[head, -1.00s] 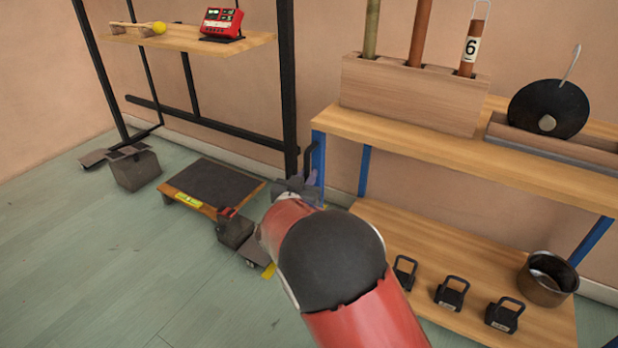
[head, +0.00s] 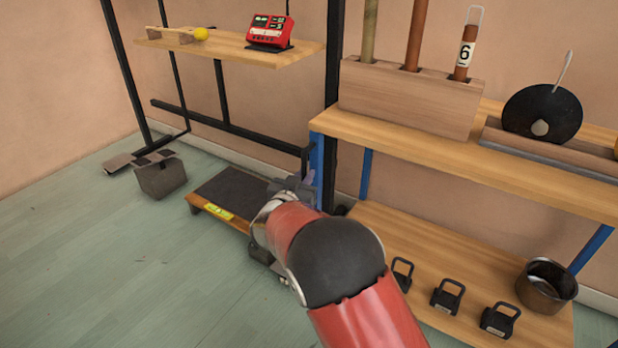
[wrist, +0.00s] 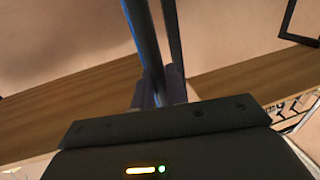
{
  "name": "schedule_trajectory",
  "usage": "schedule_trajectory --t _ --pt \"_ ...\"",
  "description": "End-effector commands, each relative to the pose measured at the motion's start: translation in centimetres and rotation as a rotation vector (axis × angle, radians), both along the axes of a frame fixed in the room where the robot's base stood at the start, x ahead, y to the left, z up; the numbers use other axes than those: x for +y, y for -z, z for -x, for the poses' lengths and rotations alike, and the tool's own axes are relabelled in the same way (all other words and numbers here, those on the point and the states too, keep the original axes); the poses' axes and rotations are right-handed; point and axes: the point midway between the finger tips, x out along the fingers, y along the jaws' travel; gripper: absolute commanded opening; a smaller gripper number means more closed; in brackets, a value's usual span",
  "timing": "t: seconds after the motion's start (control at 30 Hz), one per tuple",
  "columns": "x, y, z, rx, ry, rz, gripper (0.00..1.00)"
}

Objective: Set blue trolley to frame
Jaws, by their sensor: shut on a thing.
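The blue trolley (head: 317,172) has blue legs, a wooden top and a wooden lower shelf. It stands at the right in the head view. A black upright handle (head: 305,163) is on its left end. In the wrist view the jaws (wrist: 158,92) are shut on a dark upright bar. The black frame (head: 334,60) stands at the left. Its right post is behind the trolley's left end; whether they touch cannot be told.
A low dark-topped platform (head: 232,187) lies just left of my gripper. A grey box (head: 160,180) stands farther left. The top carries a wooden tube block (head: 400,95) and a black disc (head: 540,112). Weights (head: 447,296) and a pot (head: 546,286) sit below. Left floor is clear.

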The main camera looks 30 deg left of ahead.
Motion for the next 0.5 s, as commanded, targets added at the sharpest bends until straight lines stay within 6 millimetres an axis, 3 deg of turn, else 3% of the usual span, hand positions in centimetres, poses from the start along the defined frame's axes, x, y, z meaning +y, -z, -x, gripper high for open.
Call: schedule_trajectory --t 0.5 --pt "1.02 -0.05 0.04 0.0 -0.005 -0.001 0.0"
